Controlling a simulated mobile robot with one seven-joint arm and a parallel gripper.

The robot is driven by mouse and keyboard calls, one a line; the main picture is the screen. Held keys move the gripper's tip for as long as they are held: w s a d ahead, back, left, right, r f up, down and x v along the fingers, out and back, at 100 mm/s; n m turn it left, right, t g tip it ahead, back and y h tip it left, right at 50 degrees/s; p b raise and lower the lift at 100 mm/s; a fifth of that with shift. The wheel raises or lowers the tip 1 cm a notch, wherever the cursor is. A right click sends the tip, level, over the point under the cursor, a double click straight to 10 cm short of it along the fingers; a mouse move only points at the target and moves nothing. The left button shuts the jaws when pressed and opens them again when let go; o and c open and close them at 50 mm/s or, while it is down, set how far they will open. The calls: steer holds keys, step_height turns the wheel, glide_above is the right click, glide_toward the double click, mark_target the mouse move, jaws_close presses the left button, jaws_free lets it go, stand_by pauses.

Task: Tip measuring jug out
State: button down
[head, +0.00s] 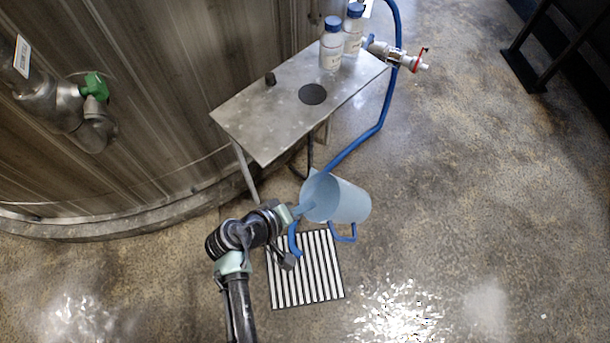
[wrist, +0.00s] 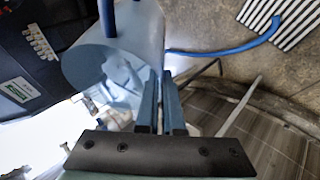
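The measuring jug (head: 350,203) is pale blue with a blue handle (head: 345,234). In the head view it lies over strongly, its round mouth facing left toward my arm. In the wrist view the jug (wrist: 143,38) shows its open mouth, with a pale interior and no clear liquid. My gripper (head: 298,209) is at the near side of the mouth. In the wrist view my gripper's fingers (wrist: 160,92) are close together with the jug's pale wall between them, so it looks shut on the rim. I cannot tell how high the jug is above the floor.
A striped floor grate (head: 305,272) lies below the jug, with a blue hose-like piece (head: 293,242) over its edge. A metal table (head: 285,105) stands behind, with white blue-capped bottles (head: 331,48). A blue hose (head: 386,95) runs down past it.

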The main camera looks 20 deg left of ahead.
step_height(320, 180, up, 2)
steer(key=g+y+p, duration=0.1)
steer(key=p, duration=0.3)
steer(key=shift+m+g+y, duration=0.3)
steer(key=shift+y, duration=0.1)
steer(key=g+y+p, duration=0.1)
steer(key=p, duration=0.1)
steer(key=r+g+y+p, duration=0.1)
steer(key=p, duration=0.2)
steer(key=shift+a+m+y, duration=0.1)
steer(key=shift+m+y, duration=0.2)
steer(key=shift+m, duration=0.1)
steer(key=shift+s+a+g+y+p, duration=0.1)
steer(key=shift+g+y+p, duration=0.35)
steer(key=shift+g+y, duration=0.3)
